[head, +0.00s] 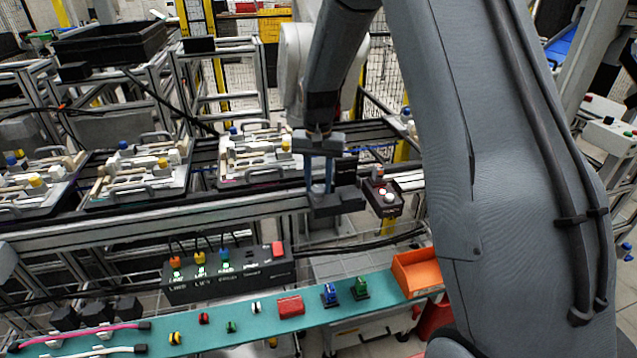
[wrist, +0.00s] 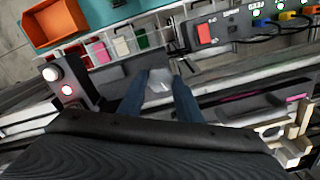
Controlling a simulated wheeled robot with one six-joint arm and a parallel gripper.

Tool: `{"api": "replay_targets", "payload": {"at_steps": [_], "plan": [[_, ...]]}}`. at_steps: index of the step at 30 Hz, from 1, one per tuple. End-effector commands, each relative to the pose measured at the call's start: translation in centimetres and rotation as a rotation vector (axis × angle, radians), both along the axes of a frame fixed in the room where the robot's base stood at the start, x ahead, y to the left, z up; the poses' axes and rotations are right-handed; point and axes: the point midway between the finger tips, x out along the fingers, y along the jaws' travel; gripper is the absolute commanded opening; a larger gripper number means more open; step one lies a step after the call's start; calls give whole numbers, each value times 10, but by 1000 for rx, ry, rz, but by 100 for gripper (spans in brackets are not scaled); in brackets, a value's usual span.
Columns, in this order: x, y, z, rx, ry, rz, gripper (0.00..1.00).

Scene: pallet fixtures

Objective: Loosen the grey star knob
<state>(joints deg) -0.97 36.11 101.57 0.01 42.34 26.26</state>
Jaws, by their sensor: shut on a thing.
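My gripper (head: 320,190) points down at the front rail, just right of the rightmost pallet. In the wrist view, the two blue-grey fingers of my gripper (wrist: 157,92) stand on both sides of a small light grey piece (wrist: 159,79), which looks like the grey star knob, and are shut on it. The fingers hide its sides, so its star shape cannot be made out. In the head view the knob cannot be told apart from the dark block (head: 338,203) at the fingertips.
A button box (head: 385,198) stands close to the right of my gripper. The pallet (head: 258,152) lies to its left. In front are a black connector box (head: 228,274), a teal shelf (head: 215,333) with small parts, and an orange bin (head: 416,272).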

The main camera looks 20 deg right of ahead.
Motion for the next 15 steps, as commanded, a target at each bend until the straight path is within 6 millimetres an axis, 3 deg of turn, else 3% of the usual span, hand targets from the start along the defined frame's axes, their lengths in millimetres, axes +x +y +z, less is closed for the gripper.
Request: {"api": "replay_targets", "payload": {"at_steps": [15], "plan": [[0,0,1,0,-1,40,9]]}}
